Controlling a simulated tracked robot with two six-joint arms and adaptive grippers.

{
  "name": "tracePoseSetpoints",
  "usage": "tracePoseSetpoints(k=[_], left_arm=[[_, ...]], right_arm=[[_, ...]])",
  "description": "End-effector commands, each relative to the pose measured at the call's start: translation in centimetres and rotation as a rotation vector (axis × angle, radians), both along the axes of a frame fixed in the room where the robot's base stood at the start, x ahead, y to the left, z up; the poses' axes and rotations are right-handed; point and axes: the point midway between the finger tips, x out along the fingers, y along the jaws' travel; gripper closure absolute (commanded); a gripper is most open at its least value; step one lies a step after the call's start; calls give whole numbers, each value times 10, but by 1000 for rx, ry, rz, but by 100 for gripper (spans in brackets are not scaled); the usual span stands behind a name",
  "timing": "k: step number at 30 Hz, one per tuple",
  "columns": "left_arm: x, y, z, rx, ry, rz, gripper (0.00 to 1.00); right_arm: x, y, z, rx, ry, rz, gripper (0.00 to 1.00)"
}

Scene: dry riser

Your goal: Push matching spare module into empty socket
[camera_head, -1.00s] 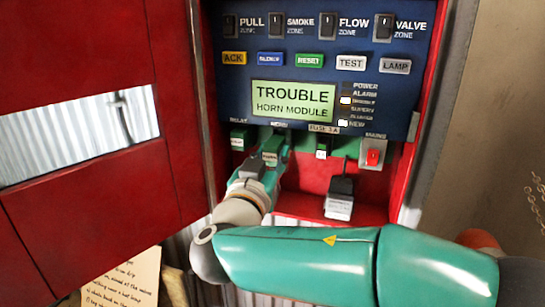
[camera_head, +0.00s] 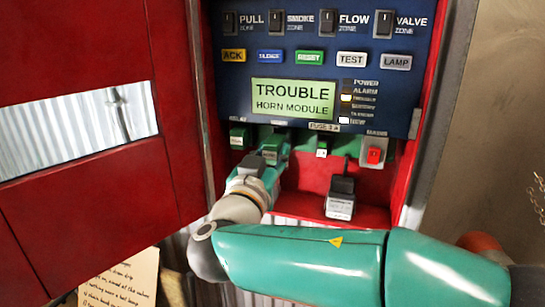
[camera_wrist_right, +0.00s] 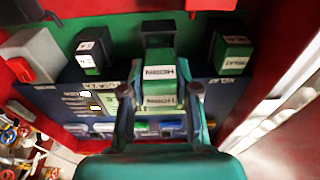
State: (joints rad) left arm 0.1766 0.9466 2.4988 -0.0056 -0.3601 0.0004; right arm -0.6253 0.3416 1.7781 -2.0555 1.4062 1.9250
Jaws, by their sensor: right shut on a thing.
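My right gripper (camera_head: 267,163) reaches into the red cabinet below the blue panel. In the right wrist view the gripper (camera_wrist_right: 160,95) is shut on a green module (camera_wrist_right: 160,88) with white HORN labels, one finger on each side. A black block (camera_wrist_right: 158,32) stands directly beyond the module in line with it; I cannot tell whether it is the socket or how deep the module sits. In the head view the fingers mostly hide the module. The panel display (camera_head: 292,97) reads TROUBLE HORN MODULE. My left gripper is not in view.
The relay module (camera_head: 238,139) is left of the gripper; the fuse module (camera_head: 321,150) and red mains switch (camera_head: 374,154) are right. A black-and-white block (camera_head: 340,205) rests on the cabinet's lower ledge. The red door (camera_head: 90,180) stands open at left.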

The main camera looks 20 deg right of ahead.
Motion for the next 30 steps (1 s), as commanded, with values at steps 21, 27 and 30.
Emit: tracePoseSetpoints(k=[21, 27, 30], left_arm=[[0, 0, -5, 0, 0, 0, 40], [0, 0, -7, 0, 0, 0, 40], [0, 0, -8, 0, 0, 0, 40]], right_arm=[[9, -6, 0, 0, 0, 0, 100], [13, -9, 0, 0, -1, -1, 100], [15, -11, 0, 0, -1, -1, 100]])
